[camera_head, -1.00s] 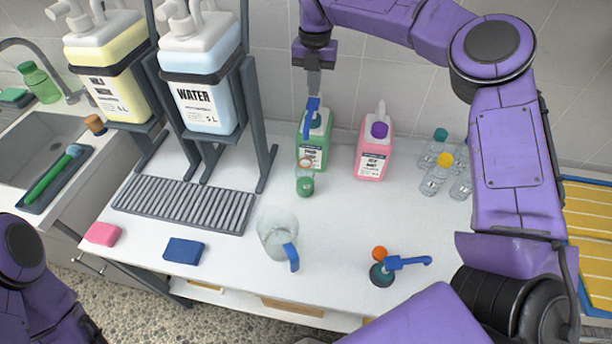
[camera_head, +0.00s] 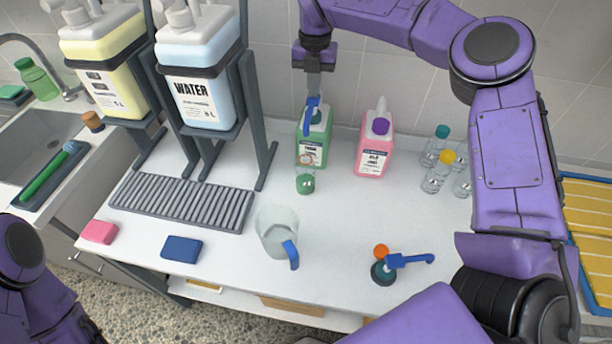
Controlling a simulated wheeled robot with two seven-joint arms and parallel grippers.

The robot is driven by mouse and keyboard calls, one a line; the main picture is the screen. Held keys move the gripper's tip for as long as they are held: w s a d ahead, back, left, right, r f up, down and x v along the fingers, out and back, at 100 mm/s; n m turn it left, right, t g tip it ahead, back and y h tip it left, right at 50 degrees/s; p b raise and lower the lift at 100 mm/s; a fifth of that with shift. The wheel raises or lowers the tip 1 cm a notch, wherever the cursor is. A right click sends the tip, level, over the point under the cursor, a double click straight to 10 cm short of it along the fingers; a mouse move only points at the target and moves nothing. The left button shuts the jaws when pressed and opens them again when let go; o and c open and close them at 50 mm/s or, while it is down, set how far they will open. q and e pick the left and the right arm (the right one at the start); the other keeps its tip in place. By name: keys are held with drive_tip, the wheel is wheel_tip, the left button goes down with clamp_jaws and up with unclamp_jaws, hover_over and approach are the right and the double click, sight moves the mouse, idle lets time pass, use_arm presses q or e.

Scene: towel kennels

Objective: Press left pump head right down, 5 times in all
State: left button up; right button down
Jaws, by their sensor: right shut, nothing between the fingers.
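The green bottle (camera_head: 313,150) stands at the back of the white counter. Its blue pump head (camera_head: 311,114) is on top, with the spout toward the front. My right gripper (camera_head: 313,93) is shut and empty, pointing down directly over this pump head. The fingertips are at or just above its top; I cannot tell whether they touch.
A pink bottle (camera_head: 374,157) with a purple cap stands right of the green one. A small clear container with a green end (camera_head: 305,184) is in front. A jug (camera_head: 276,232), sponges (camera_head: 181,249), several small bottles (camera_head: 436,178) and racked canisters (camera_head: 200,92) surround a clear middle.

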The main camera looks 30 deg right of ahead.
drive_tip(key=shift+f+b, duration=1.05)
drive_tip(key=shift+f, duration=0.5)
drive_tip(key=shift+r, duration=0.15)
drive_tip(key=shift+r+p, duration=2)
drive_tip(key=shift+r, duration=0.4)
drive_tip(key=shift+r, duration=0.1)
wheel_tip(320, 180, up, 6)
drive_tip(key=p, duration=0.4)
drive_tip(key=shift+p, duration=0.4)
